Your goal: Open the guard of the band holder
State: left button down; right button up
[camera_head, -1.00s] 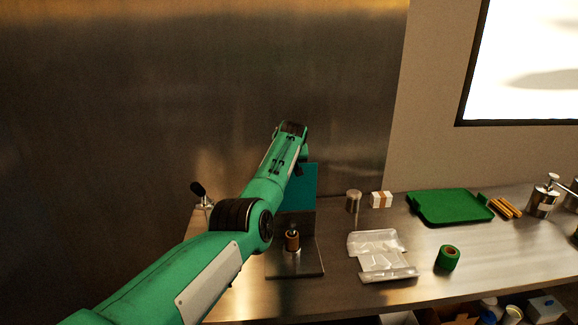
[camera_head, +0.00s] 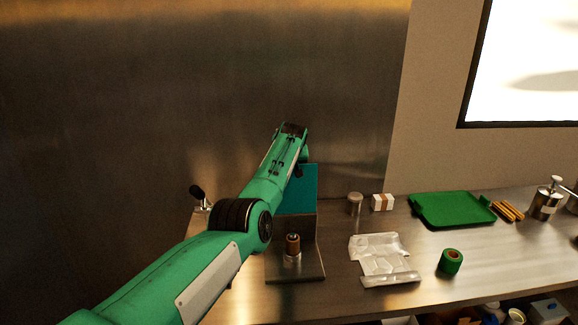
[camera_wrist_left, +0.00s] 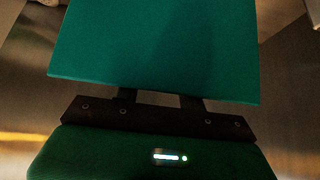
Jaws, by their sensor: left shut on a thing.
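The band holder (camera_head: 307,270) stands on the bench at the left, a metal base with a short upright post (camera_head: 293,244) at its front. A teal panel (camera_head: 303,190), which I take as its guard, rises upright behind the post. My left arm passes in front of the panel's left side and hides part of it. In the left wrist view the panel (camera_wrist_left: 155,45) fills the upper middle, right against my left gripper (camera_wrist_left: 158,100). The finger tips are hidden behind the panel, and the jaws are shut on it. My right gripper is out of view.
To the right lie a clear plastic packet (camera_head: 381,255), a green tape roll (camera_head: 450,261), a metal canister (camera_head: 355,204), a small white box (camera_head: 382,202) and a green tray (camera_head: 450,207). A black-knobbed lever (camera_head: 198,194) stands at the left. A metal wall rises behind.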

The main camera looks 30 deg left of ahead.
pick_arm(q)
jog(key=shift+s+f, duration=0.1)
jog(key=shift+f, duration=0.45)
jog(key=c, duration=1)
grip_release()
jog(key=shift+o, duration=0.9)
jog(key=shift+w+a+f, duration=0.1)
jog(key=shift+w+f, duration=0.05)
jog(key=shift+w, duration=0.1)
jog(key=shift+s+r, duration=0.15)
jog(key=shift+r, duration=0.35)
jog(key=shift+b+v, duration=0.65)
jog(key=shift+v, duration=0.15)
jog(key=b+v, duration=0.4)
jog(key=v, duration=0.7)
